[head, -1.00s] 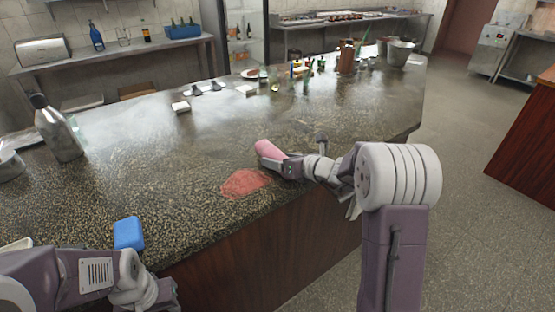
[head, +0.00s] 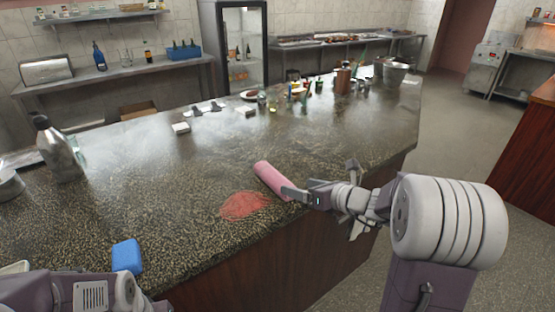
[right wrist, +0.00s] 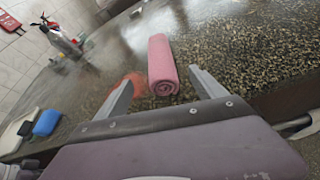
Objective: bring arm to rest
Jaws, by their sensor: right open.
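My right gripper (head: 292,192) is over the near edge of the dark speckled counter (head: 150,195). I cannot tell if a finger touches the cloth. My left arm is at the bottom left of the head view, and its gripper is out of the frame.
A red patch (head: 243,205) is on the counter beside the cloth. A blue block (head: 127,256) lies near the front edge by my left arm. A metal bottle (head: 58,148) stands at the left. Several bottles and a metal bucket (head: 395,75) stand at the far end. The counter's middle is clear.

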